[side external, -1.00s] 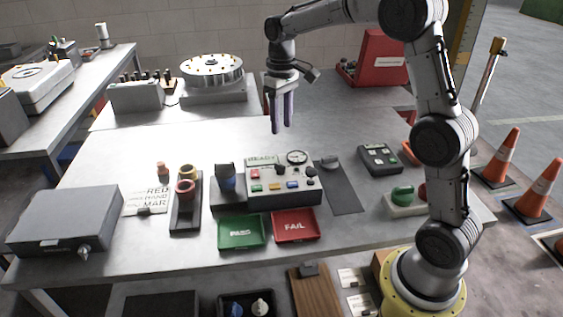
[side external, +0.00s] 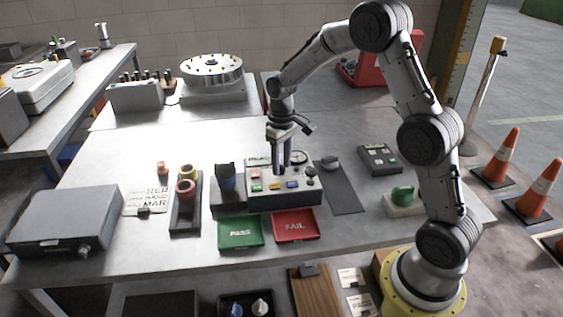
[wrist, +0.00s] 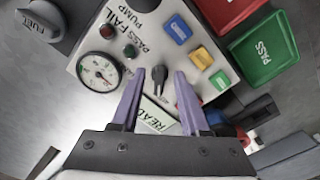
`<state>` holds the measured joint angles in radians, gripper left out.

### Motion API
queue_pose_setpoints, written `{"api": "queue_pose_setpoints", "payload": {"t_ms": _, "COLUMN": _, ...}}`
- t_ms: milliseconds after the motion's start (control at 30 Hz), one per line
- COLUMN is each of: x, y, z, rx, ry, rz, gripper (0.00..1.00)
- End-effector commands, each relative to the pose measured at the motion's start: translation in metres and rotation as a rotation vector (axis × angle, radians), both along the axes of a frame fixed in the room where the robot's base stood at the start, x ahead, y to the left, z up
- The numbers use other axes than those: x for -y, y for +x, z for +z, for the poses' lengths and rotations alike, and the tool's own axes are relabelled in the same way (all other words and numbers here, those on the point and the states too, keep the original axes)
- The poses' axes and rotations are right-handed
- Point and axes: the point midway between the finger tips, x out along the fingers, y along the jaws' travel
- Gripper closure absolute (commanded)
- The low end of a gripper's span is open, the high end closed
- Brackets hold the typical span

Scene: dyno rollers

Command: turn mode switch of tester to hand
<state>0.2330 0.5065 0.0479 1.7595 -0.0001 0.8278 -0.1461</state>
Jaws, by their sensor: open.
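The tester (side external: 262,200) is a light box with coloured buttons, a gauge and a READY display; in the wrist view its panel (wrist: 135,65) fills the upper middle. A small black switch knob (wrist: 159,88) with a pointer sits by the display, its label not readable. My gripper (side external: 281,170) points down over the tester's back half. In the wrist view my gripper (wrist: 160,74) is open, one purple finger on each side of the knob, with gaps; whether the tips reach its height is unclear. In the side view the fingers hide the knob.
Another black knob (wrist: 144,5) sits by the PUMP label. The gauge (wrist: 98,72) is close to one finger. A green PASS tray (side external: 240,246) and a red FAIL tray (side external: 296,240) lie in front. A dark holder (side external: 228,196) stands left of the tester.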

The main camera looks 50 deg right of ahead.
Motion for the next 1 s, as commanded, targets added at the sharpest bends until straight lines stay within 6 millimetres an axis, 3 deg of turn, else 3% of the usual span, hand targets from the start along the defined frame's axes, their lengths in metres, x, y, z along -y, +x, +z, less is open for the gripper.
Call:
{"api": "queue_pose_setpoints", "payload": {"t_ms": 167, "x": 0.0, "y": -0.0001, "z": 0.0, "rx": 0.0, "ry": 0.0, "rz": 0.0, "gripper": 0.57}}
{"api": "queue_pose_setpoints", "payload": {"t_ms": 400, "x": 0.0, "y": 0.0, "z": 0.0003, "rx": 0.0, "ry": 0.0, "rz": 0.0, "gripper": 1.0}}
{"api": "queue_pose_setpoints", "payload": {"t_ms": 1000, "x": -0.0006, "y": 0.0001, "z": 0.0008, "rx": 0.0, "ry": 0.0, "rz": -0.068, "gripper": 1.0}}
